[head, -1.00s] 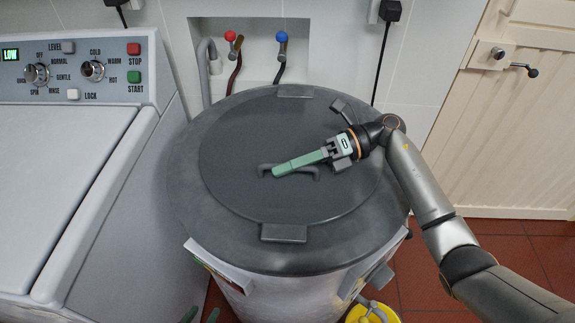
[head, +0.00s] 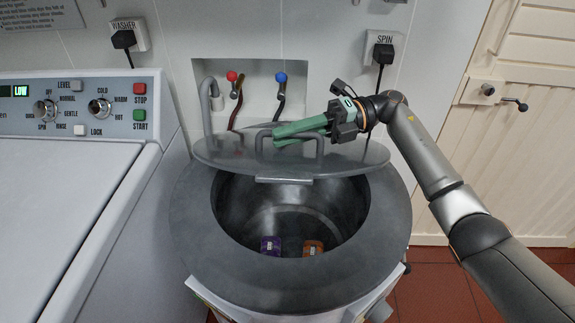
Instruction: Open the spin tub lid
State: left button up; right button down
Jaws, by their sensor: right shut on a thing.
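The spin tub (head: 385,230) stands in the middle of the head view with its round mouth open. Its grey lid (head: 225,150) is raised and tilted up at the back of the mouth. My right gripper (head: 285,134), with green fingers, is shut on the lid's handle (head: 318,142). The fingers hide part of the handle. My left gripper is not in view.
A washing machine (head: 70,190) with a control panel stands close on the left. Red and blue taps (head: 280,77) sit in a wall recess behind the lid. Sockets with black plugs (head: 383,54) are on the wall. A cream door (head: 510,150) is at the right.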

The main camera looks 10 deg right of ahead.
aim_at(290, 146)
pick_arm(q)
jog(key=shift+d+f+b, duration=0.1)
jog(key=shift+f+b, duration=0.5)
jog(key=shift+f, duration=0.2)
pick_arm(e)
jog(key=shift+w+d+r, duration=0.15)
jog(key=shift+w+r, duration=0.65)
jog(key=shift+r, duration=0.25)
jog(key=shift+w+d+r, duration=0.15)
jog(key=shift+w+r, duration=0.6)
jog(key=shift+r, duration=0.3)
jog(key=c, duration=1.1)
grip_release()
pick_arm(q)
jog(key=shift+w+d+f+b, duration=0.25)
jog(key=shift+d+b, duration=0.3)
jog(key=shift+b, duration=0.25)
pick_arm(e)
jog(key=v, duration=0.7)
jog(key=shift+d, duration=0.3)
